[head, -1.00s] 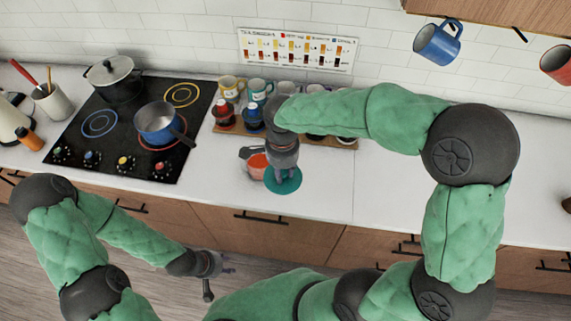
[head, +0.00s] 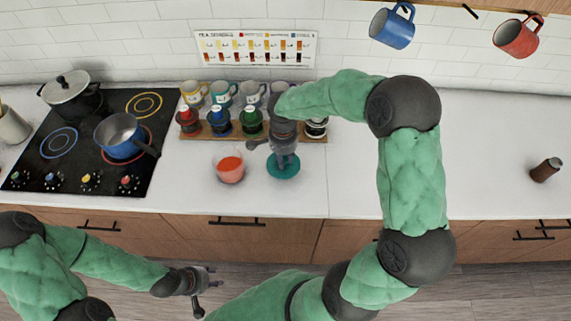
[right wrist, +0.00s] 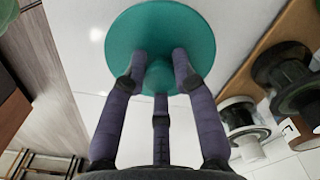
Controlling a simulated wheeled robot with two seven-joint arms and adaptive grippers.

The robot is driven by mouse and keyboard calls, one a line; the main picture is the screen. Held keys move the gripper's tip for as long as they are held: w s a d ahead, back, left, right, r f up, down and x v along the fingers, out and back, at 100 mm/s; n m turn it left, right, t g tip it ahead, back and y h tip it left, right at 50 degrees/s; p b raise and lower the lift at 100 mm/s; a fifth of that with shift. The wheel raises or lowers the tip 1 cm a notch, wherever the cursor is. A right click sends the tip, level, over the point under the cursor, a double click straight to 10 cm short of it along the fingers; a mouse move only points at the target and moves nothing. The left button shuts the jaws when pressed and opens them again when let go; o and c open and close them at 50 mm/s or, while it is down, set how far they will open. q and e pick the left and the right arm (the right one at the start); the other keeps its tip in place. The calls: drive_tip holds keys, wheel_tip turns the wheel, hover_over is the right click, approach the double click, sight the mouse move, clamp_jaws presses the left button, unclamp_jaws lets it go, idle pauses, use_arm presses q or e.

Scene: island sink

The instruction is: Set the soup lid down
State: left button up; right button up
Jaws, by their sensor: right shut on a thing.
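The teal round soup lid (head: 289,174) is in my right gripper (head: 285,160), over the counter just right of the soup cup. In the right wrist view the fingers of my right gripper (right wrist: 159,75) close around the lid's central knob, and the lid's disc (right wrist: 125,40) lies beyond them. The disc looks level and low; I cannot tell whether it touches the counter. The clear cup of orange soup (head: 229,168) stands uncovered on the counter. My left gripper (head: 203,284) hangs low in front of the cabinets, away from the counter, too small to read its fingers.
A wooden board (head: 205,132) with red, blue, green and other canisters stands behind the lid, with mugs behind it. A dark utensil (head: 256,145) lies near the board. The cooktop (head: 75,155) with two pots is left. The counter (head: 480,150) is mostly clear right.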

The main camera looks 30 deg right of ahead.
sight(286, 165)
drive_tip(key=shift+w+d+f, duration=0.2)
drive_tip(key=shift+d+f, duration=0.3)
drive_tip(key=shift+f, duration=0.15)
drive_tip(key=shift+w+d+f+b, duration=0.1)
drive_tip(key=shift+f+b, duration=0.2)
drive_tip(key=shift+f, duration=1.3)
drive_tip(key=shift+f, duration=0.1)
drive_tip(key=o, duration=0.5)
drive_tip(key=shift+f, duration=0.1)
drive_tip(key=o, duration=0.4)
drive_tip(key=shift+o, duration=0.2)
drive_tip(key=shift+r, duration=0.25)
wheel_tip(286, 165, up, 12)
drive_tip(key=shift+p, duration=0.85)
